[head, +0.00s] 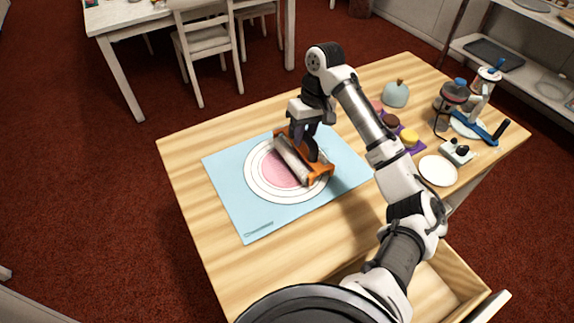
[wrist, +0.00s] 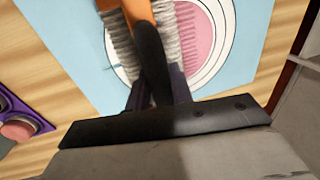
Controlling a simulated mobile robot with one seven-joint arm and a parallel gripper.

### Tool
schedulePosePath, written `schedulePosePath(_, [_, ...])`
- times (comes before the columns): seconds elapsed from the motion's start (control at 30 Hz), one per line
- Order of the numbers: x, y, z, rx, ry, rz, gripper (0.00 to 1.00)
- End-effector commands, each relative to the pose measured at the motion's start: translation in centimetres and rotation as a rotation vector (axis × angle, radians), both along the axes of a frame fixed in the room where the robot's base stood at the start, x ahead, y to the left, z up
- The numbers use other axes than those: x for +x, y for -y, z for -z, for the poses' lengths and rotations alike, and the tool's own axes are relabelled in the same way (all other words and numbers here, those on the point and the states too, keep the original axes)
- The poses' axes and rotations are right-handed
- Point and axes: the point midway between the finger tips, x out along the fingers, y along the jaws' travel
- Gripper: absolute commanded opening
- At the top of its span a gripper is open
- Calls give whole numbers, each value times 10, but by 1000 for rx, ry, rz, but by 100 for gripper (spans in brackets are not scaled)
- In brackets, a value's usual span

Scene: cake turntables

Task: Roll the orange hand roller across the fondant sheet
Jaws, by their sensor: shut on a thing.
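The orange hand roller (head: 321,171) has an orange frame and a pale grey cylinder, and it lies over the fondant sheet. The pink round fondant sheet (head: 277,169) sits inside white rings on a light blue mat (head: 225,186). My gripper (head: 306,150) is above the roller and shut on its handle. In the wrist view, the roller's bristly grey cylinder (wrist: 168,38) spans part of the pink sheet (wrist: 200,38). My gripper (wrist: 158,95) shows there around the dark handle. The roller hides part of the sheet; whether the cylinder touches it I cannot tell.
Right of the mat are a purple tray (head: 411,148) with round cakes, a white plate (head: 438,171), a grey-green dome (head: 395,95) and a blue-based device (head: 480,126). An open drawer (head: 440,290) juts from the table's front. The table's left side is clear.

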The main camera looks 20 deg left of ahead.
Motion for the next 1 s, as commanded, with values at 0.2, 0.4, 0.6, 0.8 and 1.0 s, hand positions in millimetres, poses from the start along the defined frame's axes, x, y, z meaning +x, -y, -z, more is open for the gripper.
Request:
schedulePosePath(0.2, [-1,0,3,-3,-7,-1,0])
schedulePosePath(0.4, [-1,-1,3,-2,-8,-2,0])
schedulePosePath(0.6, [-10,-10,0,0,-9,-5,0])
schedulePosePath(0.8, [-26,-26,0,1,-9,-7,0])
schedulePosePath(1.0, [-35,-35,2,0,-7,-5,0])
